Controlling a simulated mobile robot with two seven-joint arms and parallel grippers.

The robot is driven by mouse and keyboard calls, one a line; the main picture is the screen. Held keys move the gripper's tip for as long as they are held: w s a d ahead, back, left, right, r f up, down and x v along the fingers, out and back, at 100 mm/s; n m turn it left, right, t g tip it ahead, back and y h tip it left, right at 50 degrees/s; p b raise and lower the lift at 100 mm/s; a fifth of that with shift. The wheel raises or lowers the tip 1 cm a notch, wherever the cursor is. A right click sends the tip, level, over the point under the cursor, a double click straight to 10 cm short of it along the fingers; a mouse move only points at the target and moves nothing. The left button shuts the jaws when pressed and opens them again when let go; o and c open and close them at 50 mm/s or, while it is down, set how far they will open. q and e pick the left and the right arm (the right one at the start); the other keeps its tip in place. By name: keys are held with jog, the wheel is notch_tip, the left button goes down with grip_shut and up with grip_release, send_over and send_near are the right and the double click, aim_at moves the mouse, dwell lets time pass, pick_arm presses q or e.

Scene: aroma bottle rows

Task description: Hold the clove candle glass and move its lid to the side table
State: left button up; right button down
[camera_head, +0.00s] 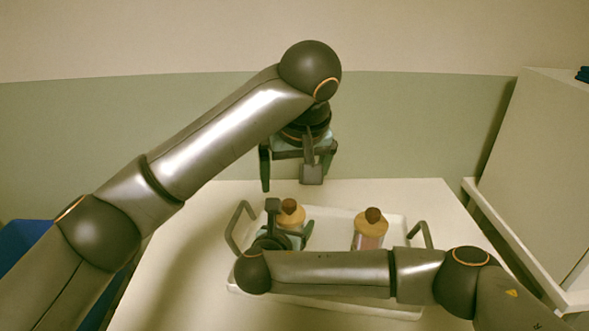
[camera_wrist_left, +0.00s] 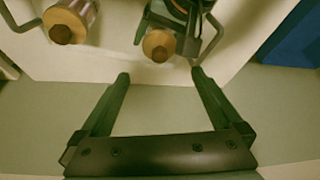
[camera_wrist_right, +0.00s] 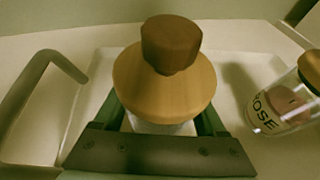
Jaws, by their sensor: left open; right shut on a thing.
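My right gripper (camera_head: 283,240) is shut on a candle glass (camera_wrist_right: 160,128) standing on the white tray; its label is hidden. A wooden lid (camera_wrist_right: 165,88) with a dark brown knob sits on this glass, and shows in the head view (camera_head: 291,214) and left wrist view (camera_wrist_left: 158,45). My left gripper (camera_head: 290,178) is open and empty above and behind the held glass, its fingers pointing down. In the left wrist view, the lid lies just beyond the open fingertips (camera_wrist_left: 160,75). I cannot tell which surface is the side table.
A second lidded glass (camera_head: 369,232), its label ending in "OSE" (camera_wrist_right: 264,110), stands to the right on the tray (camera_head: 335,222). The tray has raised handles on the white table (camera_head: 170,280). A blue object (camera_head: 22,245) is at far left, a pale cabinet (camera_head: 545,150) at right.

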aim_at(289, 202)
pick_arm(q)
jog(key=x, duration=1)
pick_arm(e)
jog(key=shift+s+f, duration=0.1)
jog(key=shift+f, duration=0.2)
pick_arm(q)
jog(key=c, duration=1.4)
jog(key=shift+r, duration=0.1)
jog(key=shift+r, duration=0.15)
jog(key=shift+r, duration=0.95)
